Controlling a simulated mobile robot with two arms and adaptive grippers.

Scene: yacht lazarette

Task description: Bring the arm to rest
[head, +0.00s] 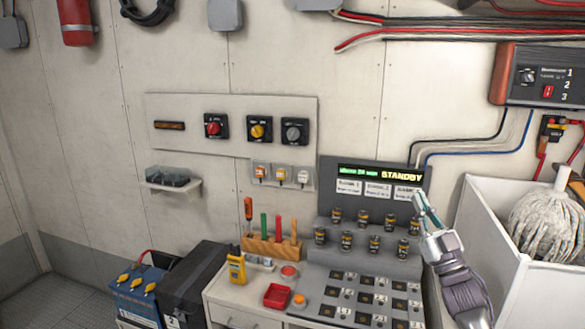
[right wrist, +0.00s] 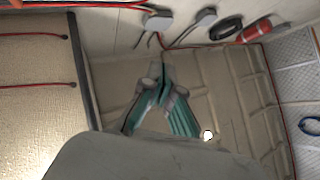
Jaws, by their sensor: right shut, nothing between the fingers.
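My right gripper (head: 426,208) is raised in front of the right edge of the grey console (head: 330,245), with its fingers pointing up and to the left. Its teal fingers are shut and empty; they also show in the right wrist view (right wrist: 161,88), where they point toward the wall. In the head view the gripper overlaps the console's edge beside the STANDBY display (head: 380,173). I cannot tell whether it touches anything, but it appears apart from the console. My left gripper is not in view.
A white bin (head: 490,240) with a mop head (head: 548,225) stands right of my arm. The console holds several dark cylinders and a grid of black squares. A red tray (head: 277,296), a yellow meter (head: 237,268) and a blue battery (head: 137,298) are further left. A wall panel (head: 180,110) carries three rotary switches.

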